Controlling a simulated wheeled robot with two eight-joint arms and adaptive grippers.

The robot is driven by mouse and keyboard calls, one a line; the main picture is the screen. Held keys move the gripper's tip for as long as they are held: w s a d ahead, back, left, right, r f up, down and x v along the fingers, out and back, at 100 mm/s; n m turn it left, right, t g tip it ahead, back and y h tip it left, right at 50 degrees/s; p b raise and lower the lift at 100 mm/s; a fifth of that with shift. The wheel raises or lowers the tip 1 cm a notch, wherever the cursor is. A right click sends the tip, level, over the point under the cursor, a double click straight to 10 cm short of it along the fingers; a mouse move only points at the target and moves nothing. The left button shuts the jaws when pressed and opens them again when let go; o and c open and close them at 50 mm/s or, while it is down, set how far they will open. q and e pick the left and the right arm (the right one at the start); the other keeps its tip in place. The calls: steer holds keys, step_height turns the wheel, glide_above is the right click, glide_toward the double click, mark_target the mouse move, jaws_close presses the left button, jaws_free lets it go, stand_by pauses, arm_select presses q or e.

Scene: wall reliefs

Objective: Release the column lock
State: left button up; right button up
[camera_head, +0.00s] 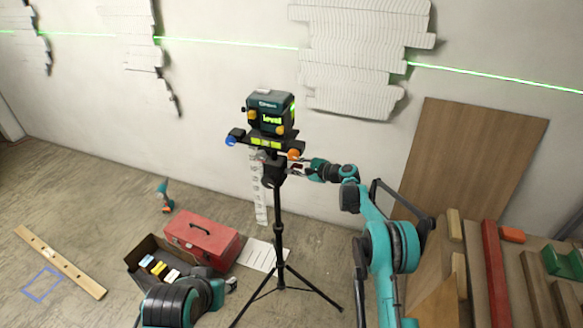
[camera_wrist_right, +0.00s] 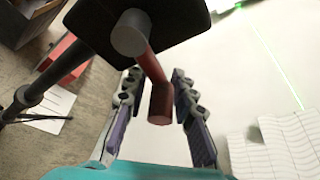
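A black tripod (camera_head: 278,215) stands upright with a teal and black laser level (camera_head: 269,112) on top, its display lit. In the right wrist view, a red lever (camera_wrist_right: 158,92) hangs from a round grey pivot (camera_wrist_right: 130,33) below a dark plate. This looks like the column lock. My right gripper (camera_head: 304,168) is at the tripod head, just below the level. Its fingers (camera_wrist_right: 156,76) are open on either side of the lever, with gaps showing on both sides. My left gripper (camera_head: 230,285) is low, left of the tripod; its fingers are too small to read.
A red toolbox (camera_head: 202,238) and an open dark box (camera_head: 140,273) stand left of the tripod's legs. A drill (camera_head: 165,196) and a wooden level (camera_head: 60,262) lie on the floor. A brown panel (camera_head: 470,160) leans on the wall, with timber at right. A green laser line crosses the wall reliefs.

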jaws_close()
steer(key=shift+w+r+n+t, duration=0.2)
steer(key=shift+r+n+t, duration=0.45)
steer(key=shift+n, duration=0.25)
jaws_free()
steer(key=v, duration=1.2)
